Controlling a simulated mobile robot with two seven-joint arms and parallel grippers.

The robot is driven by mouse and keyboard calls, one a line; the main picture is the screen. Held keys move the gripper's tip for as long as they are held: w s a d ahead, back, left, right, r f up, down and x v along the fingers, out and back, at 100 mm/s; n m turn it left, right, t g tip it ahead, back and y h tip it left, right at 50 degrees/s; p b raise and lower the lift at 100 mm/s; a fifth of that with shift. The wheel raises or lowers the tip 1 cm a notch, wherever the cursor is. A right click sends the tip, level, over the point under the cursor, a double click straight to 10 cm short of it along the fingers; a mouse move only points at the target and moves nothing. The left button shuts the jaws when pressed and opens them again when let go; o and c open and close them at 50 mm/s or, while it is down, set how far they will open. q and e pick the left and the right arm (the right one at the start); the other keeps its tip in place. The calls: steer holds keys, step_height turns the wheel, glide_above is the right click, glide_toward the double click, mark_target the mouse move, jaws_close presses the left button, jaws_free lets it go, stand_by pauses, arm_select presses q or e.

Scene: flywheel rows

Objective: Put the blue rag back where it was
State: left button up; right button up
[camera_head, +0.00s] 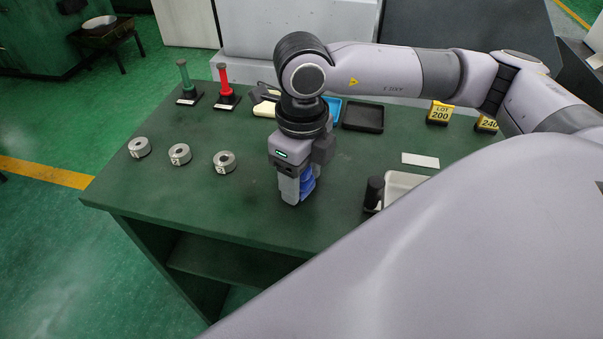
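My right gripper (293,196) points down over the front middle of the green table (150,200). The blue rag (308,184) shows as a bunched blue patch at its fingers, and the gripper appears shut on it. The fingers hide most of the rag. I cannot tell whether the rag touches the table top. A blue tray (333,108) lies farther back, partly hidden by my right wrist. My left gripper is not in view.
Several grey rings, one of them at the left (139,147), sit left of the gripper. Green (186,82) and red (224,88) posts stand behind them. A black tray (363,116), a white card (420,160), a white bin (402,187) and yellow lot signs (439,112) are to the right.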

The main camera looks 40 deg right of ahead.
steer(key=shift+o, duration=0.3)
steer(key=shift+r, duration=0.1)
steer(key=shift+r, duration=0.2)
step_height(320, 180, up, 12)
steer(key=shift+f, duration=0.1)
stand_by(0.6)
